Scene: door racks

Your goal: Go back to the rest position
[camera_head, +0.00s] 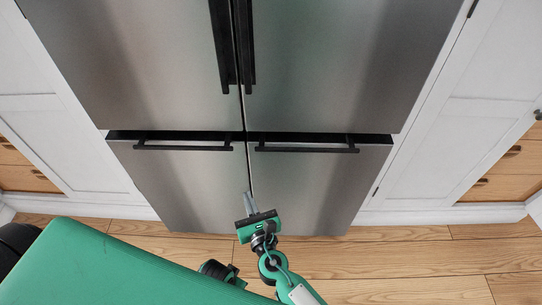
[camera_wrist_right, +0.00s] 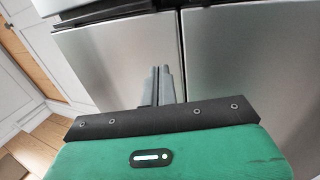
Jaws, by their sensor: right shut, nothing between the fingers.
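My right gripper (camera_head: 249,203) is in the lower middle of the head view, in front of the lower part of a steel fridge (camera_head: 190,185). Its grey fingers are together and hold nothing. The fingers also show in the right wrist view (camera_wrist_right: 161,82), pointing toward the gap between the two lower fridge doors. I cannot tell whether the fingertips touch the fridge front. The fridge doors look shut. My left gripper is not in view.
Black handles run upright on the upper doors (camera_head: 222,45) and level on the lower doors (camera_head: 305,149). White cabinets (camera_head: 455,110) stand on both sides of the fridge. The wooden floor (camera_head: 400,260) is clear at the lower right.

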